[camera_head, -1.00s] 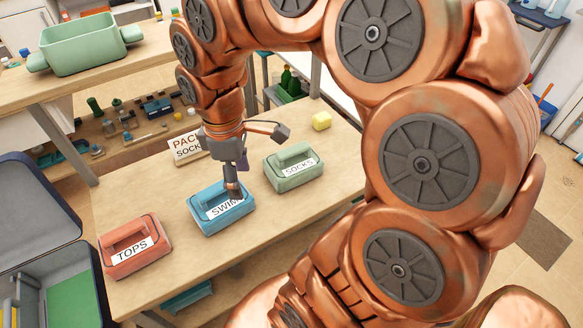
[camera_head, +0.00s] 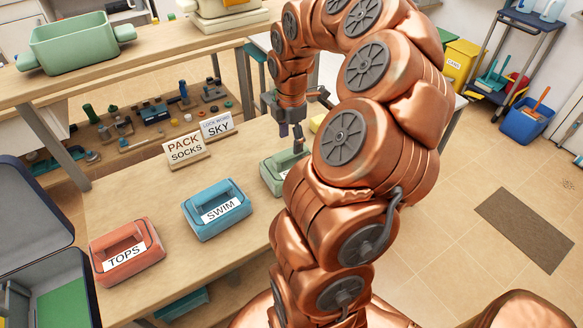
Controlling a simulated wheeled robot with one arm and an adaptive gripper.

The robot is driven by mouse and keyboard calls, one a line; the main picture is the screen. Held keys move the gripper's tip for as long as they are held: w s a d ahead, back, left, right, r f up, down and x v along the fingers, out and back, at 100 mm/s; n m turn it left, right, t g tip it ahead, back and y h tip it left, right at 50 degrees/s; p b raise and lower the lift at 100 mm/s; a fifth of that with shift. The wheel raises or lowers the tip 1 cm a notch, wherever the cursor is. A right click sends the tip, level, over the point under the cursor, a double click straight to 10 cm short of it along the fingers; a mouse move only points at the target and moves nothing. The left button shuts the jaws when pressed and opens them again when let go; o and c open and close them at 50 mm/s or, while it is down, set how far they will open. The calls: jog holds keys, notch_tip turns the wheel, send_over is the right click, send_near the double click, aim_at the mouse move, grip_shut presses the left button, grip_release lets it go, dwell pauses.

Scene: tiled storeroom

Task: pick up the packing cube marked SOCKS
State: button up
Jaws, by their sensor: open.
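The green packing cube (camera_head: 272,176) lies on the table (camera_head: 150,197), partly hidden behind my arm. Its label is covered now; it read SOCKS in the earlier frame. My gripper (camera_head: 291,137) is open and empty, fingers pointing down over the back part of the green cube. I cannot tell how much gap there is between the fingertips and the cube. The blue cube marked SWIM (camera_head: 217,210) lies to its left, and the red cube marked TOPS (camera_head: 127,253) lies farther left.
A sign reading PACK SOCKS (camera_head: 186,151) and one reading LOCK WORD SKY (camera_head: 217,127) stand at the table's back. A yellow block (camera_head: 317,123) is partly hidden by my arm. An open suitcase (camera_head: 40,245) is at the left.

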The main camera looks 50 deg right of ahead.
aim_at(291, 151)
jog(key=shift+w+d+f+p, duration=0.1)
jog(key=shift+f+p, duration=0.6)
jog(key=shift+f, duration=2.05)
grip_shut()
